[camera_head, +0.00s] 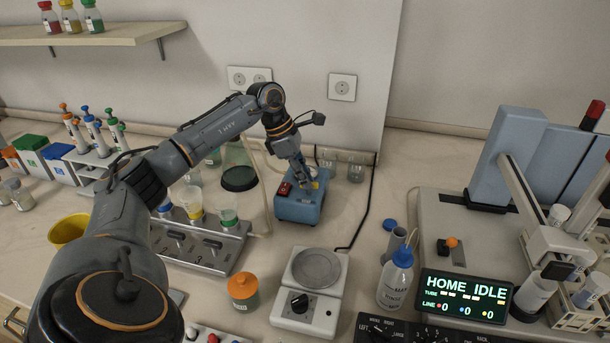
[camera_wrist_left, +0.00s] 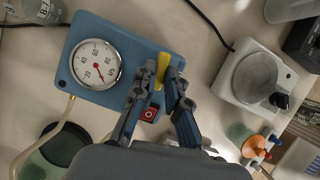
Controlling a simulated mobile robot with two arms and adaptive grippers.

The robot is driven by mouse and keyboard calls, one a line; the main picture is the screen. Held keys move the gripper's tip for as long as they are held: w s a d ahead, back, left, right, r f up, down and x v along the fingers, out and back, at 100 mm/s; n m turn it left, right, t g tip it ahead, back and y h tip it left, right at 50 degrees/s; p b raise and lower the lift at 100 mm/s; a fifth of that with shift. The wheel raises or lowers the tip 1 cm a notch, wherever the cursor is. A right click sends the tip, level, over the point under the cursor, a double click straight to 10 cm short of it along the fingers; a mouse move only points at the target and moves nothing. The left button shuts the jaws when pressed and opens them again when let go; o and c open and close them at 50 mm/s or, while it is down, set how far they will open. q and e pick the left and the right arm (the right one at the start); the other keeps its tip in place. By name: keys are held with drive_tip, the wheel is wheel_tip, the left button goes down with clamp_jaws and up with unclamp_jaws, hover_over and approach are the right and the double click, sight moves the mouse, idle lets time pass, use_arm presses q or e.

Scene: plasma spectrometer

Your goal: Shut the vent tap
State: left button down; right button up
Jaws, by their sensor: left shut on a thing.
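The vent tap is a yellow lever (camera_wrist_left: 162,66) on top of a blue pump box (camera_head: 299,209), which also shows in the left wrist view (camera_wrist_left: 84,32). My left gripper (camera_head: 311,181) reaches down over the box from above. In the left wrist view its fingers (camera_wrist_left: 161,77) are shut on the yellow lever, one on each side. A round pressure gauge (camera_wrist_left: 96,64) with a red needle and a red rocker switch (camera_wrist_left: 152,112) sit on the same box. The lever's base is partly hidden by the fingers. My right gripper is not in view.
A hot plate (camera_head: 311,290) stands in front of the box, with a wash bottle (camera_head: 396,277) to its right. A filter rack (camera_head: 205,247) and a dark-bottomed flask (camera_head: 239,170) are on the left. A black cable (camera_head: 366,215) runs to the right of the box.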

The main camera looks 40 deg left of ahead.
use_arm(q)
drive_tip(key=shift+w+r+m, duration=0.1)
drive_tip(key=shift+m, duration=0.7)
drive_tip(key=shift+a+g, duration=0.1)
drive_tip(key=shift+g, duration=0.2)
drive_tip(key=c, duration=1.4)
unclamp_jaws()
drive_tip(key=shift+o, duration=0.2)
drive_tip(key=v, duration=1.2)
drive_tip(key=shift+a, duration=0.15)
drive_tip(key=shift+w, duration=0.1)
wheel_tip(320, 180, up, 8)
drive_tip(key=p, duration=0.8)
drive_tip(key=shift+p, duration=0.4)
